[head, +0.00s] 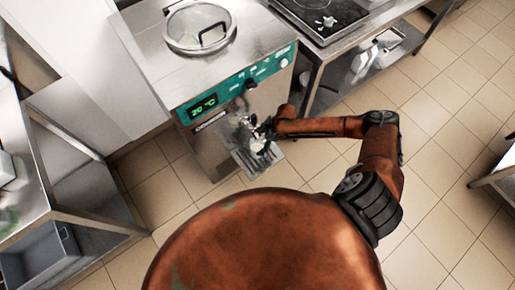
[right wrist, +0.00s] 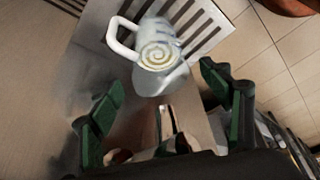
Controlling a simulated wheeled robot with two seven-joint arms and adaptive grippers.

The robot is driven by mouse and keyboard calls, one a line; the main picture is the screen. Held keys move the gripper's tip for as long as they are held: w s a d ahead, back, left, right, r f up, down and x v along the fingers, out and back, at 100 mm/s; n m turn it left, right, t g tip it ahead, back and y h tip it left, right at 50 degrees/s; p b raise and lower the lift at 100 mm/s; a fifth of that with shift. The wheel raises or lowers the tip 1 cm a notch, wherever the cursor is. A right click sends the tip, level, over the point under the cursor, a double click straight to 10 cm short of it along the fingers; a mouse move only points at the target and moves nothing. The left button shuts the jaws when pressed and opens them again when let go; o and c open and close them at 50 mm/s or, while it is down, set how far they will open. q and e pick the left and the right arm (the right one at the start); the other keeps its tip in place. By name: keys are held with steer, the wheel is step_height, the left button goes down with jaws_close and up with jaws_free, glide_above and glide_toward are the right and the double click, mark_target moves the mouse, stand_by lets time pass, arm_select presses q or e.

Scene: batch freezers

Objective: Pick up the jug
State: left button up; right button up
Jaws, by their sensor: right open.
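The jug (right wrist: 158,48) is white with a handle on its left in the right wrist view, and a pale swirl shows inside its mouth. It stands on the slatted drip tray (right wrist: 204,22) at the front of the batch freezer (head: 213,60). My right gripper (right wrist: 165,108) is open, its green-padded fingers apart with the jug just beyond them, not between them. In the head view my right gripper (head: 264,134) is at the freezer's front, over the tray, and the jug (head: 258,145) is small and partly covered there. My left gripper is not in view.
A steel counter with a black hob (head: 322,18) stands to the right of the freezer. A steel table (head: 75,205) with a grey bin (head: 35,258) below is at the left. Tiled floor is free in front and at the right.

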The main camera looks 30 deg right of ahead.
steer(key=shift+x, duration=1.25)
steer(key=c, duration=1.8)
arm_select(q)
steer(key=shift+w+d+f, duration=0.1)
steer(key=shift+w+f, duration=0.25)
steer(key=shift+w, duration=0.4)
arm_select(e)
jaws_close()
steer(key=shift+r, duration=0.15)
